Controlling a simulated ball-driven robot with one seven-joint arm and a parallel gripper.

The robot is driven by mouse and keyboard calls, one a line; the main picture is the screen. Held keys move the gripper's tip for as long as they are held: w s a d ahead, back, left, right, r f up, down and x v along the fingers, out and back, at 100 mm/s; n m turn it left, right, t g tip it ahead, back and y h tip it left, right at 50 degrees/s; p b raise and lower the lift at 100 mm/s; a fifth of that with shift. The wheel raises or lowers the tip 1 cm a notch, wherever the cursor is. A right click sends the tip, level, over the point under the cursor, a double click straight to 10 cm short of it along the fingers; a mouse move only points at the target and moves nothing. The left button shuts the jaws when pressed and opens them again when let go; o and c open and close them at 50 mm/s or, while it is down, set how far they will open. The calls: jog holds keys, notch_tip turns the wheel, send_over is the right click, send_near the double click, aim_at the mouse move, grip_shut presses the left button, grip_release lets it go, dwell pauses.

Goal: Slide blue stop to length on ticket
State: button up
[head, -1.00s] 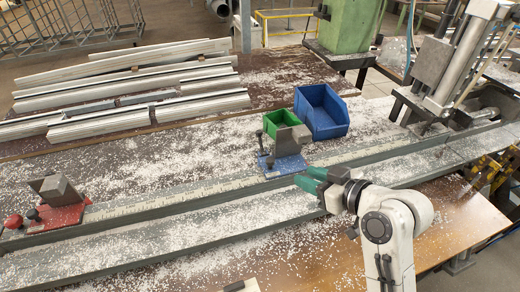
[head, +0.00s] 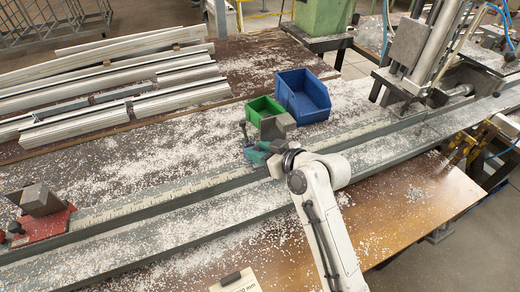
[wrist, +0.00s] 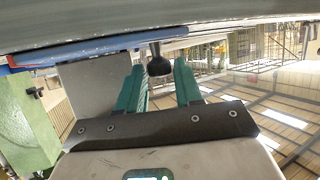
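The blue stop (head: 249,154) sits on the long rail with its grey block (head: 278,126) on top and a dark lever at its left. My gripper (head: 258,155) is at the stop, and its wrist hides much of the blue base. In the wrist view my green fingers (wrist: 159,85) are apart, with a black knob (wrist: 159,66) between their tips. Gaps show on both sides of the knob. The stop's blue edge (wrist: 105,46) shows above.
A pale scale (head: 150,203) runs along the rail. A red stop (head: 40,222) with a grey block stands at the left. A green bin (head: 262,108) and a blue bin (head: 303,96) stand just behind the blue stop. Metal profiles (head: 120,85) lie behind. White chips litter the bench.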

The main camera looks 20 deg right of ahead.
jog(key=shift+w, duration=0.1)
jog(key=shift+c, duration=0.2)
grip_shut()
